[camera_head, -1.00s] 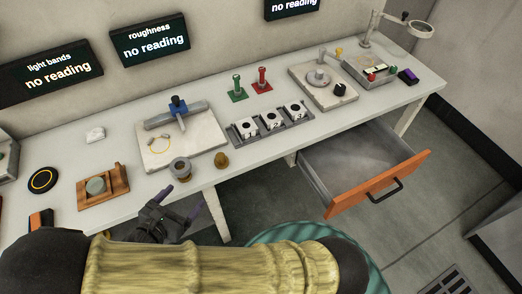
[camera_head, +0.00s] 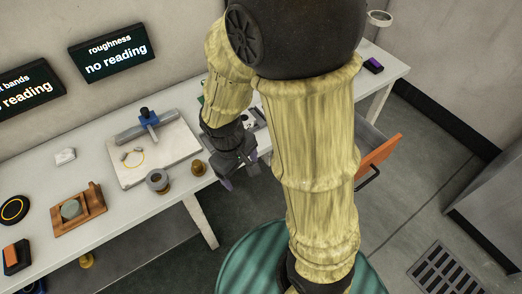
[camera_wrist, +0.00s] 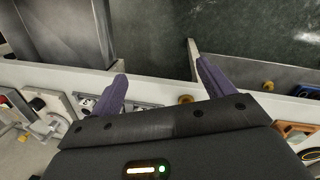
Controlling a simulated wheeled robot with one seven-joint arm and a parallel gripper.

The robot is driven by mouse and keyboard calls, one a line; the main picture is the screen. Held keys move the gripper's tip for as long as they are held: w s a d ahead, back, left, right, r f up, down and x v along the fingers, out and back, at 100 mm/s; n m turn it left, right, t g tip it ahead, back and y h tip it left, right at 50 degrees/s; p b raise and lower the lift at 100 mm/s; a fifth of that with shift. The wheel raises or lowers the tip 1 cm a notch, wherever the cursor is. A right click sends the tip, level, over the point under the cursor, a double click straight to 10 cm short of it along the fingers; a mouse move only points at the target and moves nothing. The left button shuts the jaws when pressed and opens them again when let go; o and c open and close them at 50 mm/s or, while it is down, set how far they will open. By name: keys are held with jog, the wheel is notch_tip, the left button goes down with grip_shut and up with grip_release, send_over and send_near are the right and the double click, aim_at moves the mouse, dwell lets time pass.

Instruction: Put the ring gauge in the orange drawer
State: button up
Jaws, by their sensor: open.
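The ring gauge, a thick grey ring (camera_head: 158,181), lies near the front edge of the table in the head view, beside a small brass knob-shaped piece (camera_head: 198,168). I cannot make it out in the wrist view. My gripper (camera_head: 240,176) is open and empty, to the right of the ring and apart from it, by the table's front edge. In the wrist view its two purple fingers (camera_wrist: 162,72) are spread with nothing between them. The orange drawer (camera_head: 378,160) stands open at the right; my arm hides much of it. Its grey inside (camera_wrist: 62,30) shows at upper left in the wrist view.
A pale plate with a blue-clamped bar (camera_head: 150,120) stands behind the ring. A wooden holder (camera_head: 78,208) is to the left. A brass piece (camera_head: 87,261) is at the lower left, below the table edge.

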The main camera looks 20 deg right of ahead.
jog(key=d+r+m+t+y, duration=0.1)
jog(key=d+r+m+t, duration=0.1)
jog(key=d+r+m, duration=0.2)
jog(key=shift+d+m+y, duration=0.3)
jog(key=shift+d+m, duration=0.5)
jog(key=shift+m, duration=0.3)
jog(key=shift+o, duration=0.5)
